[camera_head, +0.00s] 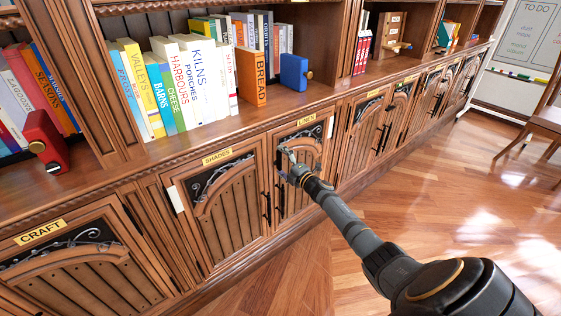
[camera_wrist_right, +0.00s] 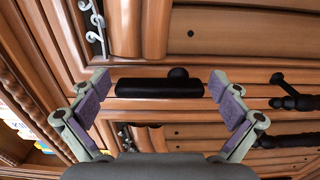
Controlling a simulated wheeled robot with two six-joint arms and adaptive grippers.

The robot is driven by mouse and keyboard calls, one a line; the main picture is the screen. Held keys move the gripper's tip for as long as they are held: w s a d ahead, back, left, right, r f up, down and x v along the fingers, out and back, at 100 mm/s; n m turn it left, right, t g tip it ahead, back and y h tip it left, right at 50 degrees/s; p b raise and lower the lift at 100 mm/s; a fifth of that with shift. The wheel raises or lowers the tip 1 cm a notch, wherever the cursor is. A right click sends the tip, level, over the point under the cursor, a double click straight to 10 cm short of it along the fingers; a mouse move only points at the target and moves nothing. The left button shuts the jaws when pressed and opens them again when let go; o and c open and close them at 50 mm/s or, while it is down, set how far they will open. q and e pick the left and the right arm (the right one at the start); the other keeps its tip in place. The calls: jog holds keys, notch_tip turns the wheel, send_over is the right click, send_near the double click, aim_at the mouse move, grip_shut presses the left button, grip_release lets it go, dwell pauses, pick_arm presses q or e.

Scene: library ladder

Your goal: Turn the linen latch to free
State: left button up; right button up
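The linen door (camera_head: 297,192) carries a yellow LINEN label (camera_head: 307,120) on the cabinet rail above it. My right gripper (camera_head: 286,153) is at the upper left part of this door in the head view. In the right wrist view my right gripper (camera_wrist_right: 159,80) is open, with its purple-padded fingers wide apart. A short black bar with a round knob, which looks like the linen latch (camera_wrist_right: 159,88), lies between the fingers, with a gap on each side. In the head view the latch is hidden behind or too small beside my gripper. My left gripper is not in view.
The shades door (camera_head: 225,195) is to the left, with black pull handles (camera_head: 265,205) between the two doors. A handle (camera_wrist_right: 293,101) also shows in the right wrist view. Books, an orange BREAD book (camera_head: 251,78) and a blue bookend (camera_head: 294,72) stand above. The floor (camera_head: 420,190) is clear.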

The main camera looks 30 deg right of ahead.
jog(key=s, duration=1.2)
jog(key=shift+d, duration=0.45)
jog(key=shift+f, duration=0.1)
